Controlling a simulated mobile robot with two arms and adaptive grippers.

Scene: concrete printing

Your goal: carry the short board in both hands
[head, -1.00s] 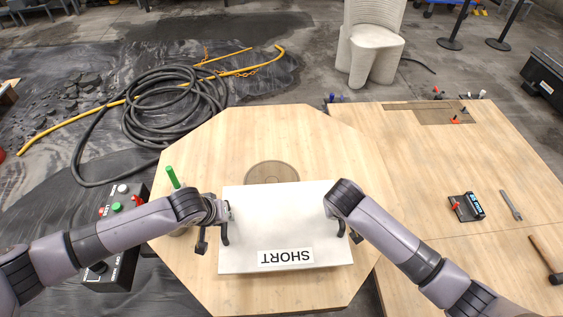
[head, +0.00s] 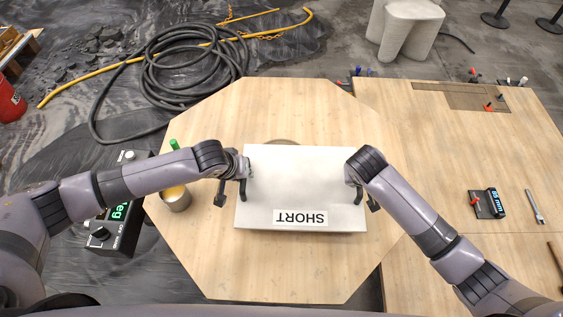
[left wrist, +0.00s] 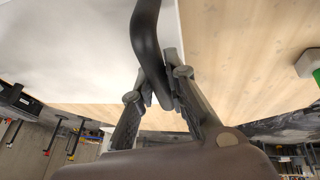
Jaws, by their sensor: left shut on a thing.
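The short board is a white panel (head: 302,180) with a label reading SHORT, upside down in the head view. It lies flat over the octagonal wooden table (head: 215,265); I cannot tell whether it touches it. A dark curved handle (left wrist: 147,40) is at its left side. My left gripper (head: 240,168) is shut on this handle; its fingers (left wrist: 162,88) close around it in the left wrist view. My right gripper (head: 358,186) is at the board's right edge, beside another dark handle. My own wrist hides its fingers. The board also fills the upper left of the left wrist view (left wrist: 70,50).
A second wooden table (head: 450,170) on the right holds a small gauge (head: 487,204) and a wrench (head: 536,206). A coiled hose (head: 190,60) lies behind. The table's front is bare.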

